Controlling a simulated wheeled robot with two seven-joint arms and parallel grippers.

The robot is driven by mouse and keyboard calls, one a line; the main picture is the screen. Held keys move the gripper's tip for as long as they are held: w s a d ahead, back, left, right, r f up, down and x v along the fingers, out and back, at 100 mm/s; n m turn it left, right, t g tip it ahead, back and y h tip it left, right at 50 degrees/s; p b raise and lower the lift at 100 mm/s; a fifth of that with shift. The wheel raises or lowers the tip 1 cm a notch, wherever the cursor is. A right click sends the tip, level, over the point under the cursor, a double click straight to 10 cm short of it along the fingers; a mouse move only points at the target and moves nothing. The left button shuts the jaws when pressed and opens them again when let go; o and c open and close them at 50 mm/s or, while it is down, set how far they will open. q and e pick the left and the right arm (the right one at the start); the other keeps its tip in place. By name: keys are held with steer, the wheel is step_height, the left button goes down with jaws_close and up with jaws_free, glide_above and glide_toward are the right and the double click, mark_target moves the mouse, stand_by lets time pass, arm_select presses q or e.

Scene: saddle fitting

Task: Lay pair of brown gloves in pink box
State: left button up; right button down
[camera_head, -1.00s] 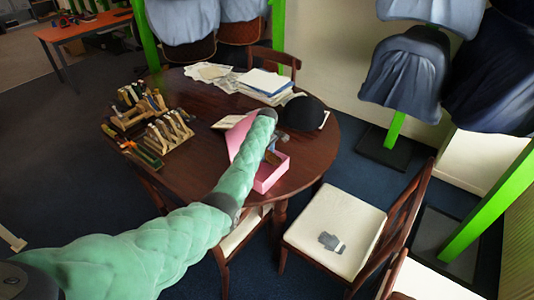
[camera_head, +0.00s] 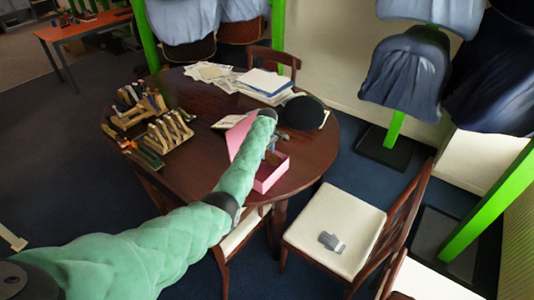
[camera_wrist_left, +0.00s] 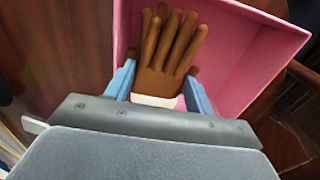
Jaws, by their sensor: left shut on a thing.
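The pink box (camera_head: 272,176) stands open on the round wooden table, its lid raised on the left side. It also shows in the left wrist view (camera_wrist_left: 235,60). My left gripper (camera_wrist_left: 160,88) has its blue fingers on either side of the pair of brown gloves (camera_wrist_left: 170,48), shut on them near the white cuff. The gloves are over the inside of the box, fingers pointing away from the gripper. I cannot tell whether they touch the box floor. In the head view my left arm hides most of the gripper (camera_head: 272,146) and the gloves. My right gripper is not in view.
A dark cap (camera_head: 302,113) lies behind the box. Papers and folders (camera_head: 263,82) are at the table's back. Wooden racks of brushes (camera_head: 167,132) stand at the left. A grey pair of gloves (camera_head: 331,241) lies on the chair seat (camera_head: 335,213).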

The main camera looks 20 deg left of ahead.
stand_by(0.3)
arm_select(q)
steer(key=o, duration=1.1)
steer(key=shift+c, duration=0.2)
steer(key=shift+r, duration=0.1)
steer(key=shift+o, duration=1.1)
steer(key=shift+r, duration=0.1)
steer(key=shift+c, duration=0.3)
